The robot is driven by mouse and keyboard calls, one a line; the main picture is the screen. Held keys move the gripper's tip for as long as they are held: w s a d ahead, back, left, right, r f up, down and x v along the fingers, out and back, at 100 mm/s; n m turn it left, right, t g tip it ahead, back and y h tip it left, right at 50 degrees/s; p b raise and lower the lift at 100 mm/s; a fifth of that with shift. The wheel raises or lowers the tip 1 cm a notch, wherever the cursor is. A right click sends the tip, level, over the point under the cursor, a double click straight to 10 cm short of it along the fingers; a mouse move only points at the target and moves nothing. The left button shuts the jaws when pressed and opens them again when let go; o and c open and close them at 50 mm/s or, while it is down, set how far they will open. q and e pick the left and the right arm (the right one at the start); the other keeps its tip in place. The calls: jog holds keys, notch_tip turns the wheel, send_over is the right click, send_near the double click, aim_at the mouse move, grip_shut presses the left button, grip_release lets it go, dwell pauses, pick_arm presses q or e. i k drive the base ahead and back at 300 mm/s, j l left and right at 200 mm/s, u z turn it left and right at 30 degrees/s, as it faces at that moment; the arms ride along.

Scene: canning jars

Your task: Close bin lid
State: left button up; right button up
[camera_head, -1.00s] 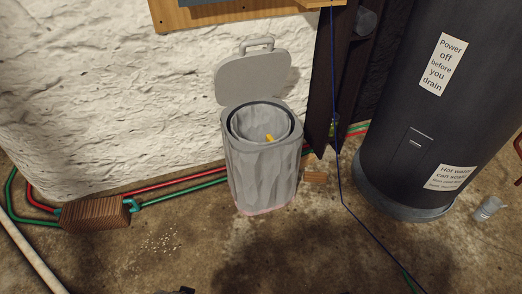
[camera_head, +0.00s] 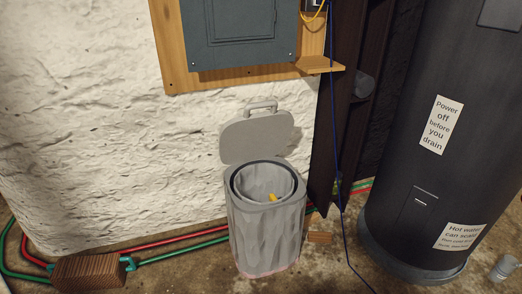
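The grey bin (camera_head: 265,232) stands on the floor against the white wall, a little right of centre. Its lid (camera_head: 257,138) is open, tilted up at the back of the rim, with a handle (camera_head: 261,105) on its upper edge. Inside the dark inner rim I see a small yellow thing (camera_head: 272,197). Neither of my grippers shows in the head view.
A dark tank (camera_head: 440,120) with paper labels stands to the right. A brown block (camera_head: 88,272) and red and green pipes (camera_head: 180,238) lie along the wall at left. A grey panel (camera_head: 240,35) on a wooden board hangs above the bin. A blue cable (camera_head: 335,120) hangs right of the bin.

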aim_at(248, 137)
jog(key=i+j+z, duration=0.15)
jog(key=i+j, duration=0.25)
jog(key=i, duration=0.2)
jog(key=i+j+z, duration=0.15)
jog(key=i+j, duration=0.3)
jog(key=i, duration=0.15)
